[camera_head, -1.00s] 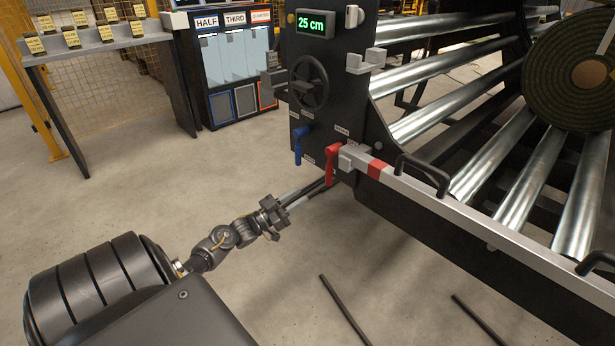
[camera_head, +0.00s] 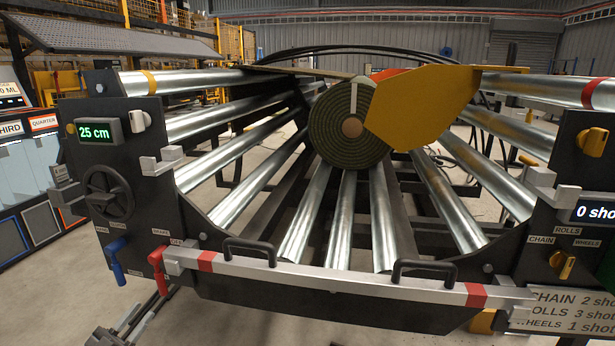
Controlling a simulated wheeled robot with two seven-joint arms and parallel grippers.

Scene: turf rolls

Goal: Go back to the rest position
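My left gripper (camera_head: 153,309) is at the lower left of the head view, low in front of the machine and below the red lever (camera_head: 158,266). Its two fingers point up toward the machine with a gap between them, and nothing shows between them. Its wrist is cut off by the bottom edge. My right gripper is not in view.
The roller machine fills the view, with a front bar (camera_head: 330,275) and two black handles. A green turf roll (camera_head: 338,120) lies on the rollers, beside a yellow plate (camera_head: 420,105). A blue lever (camera_head: 116,262) hangs left of the red one. Floor shows at lower left.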

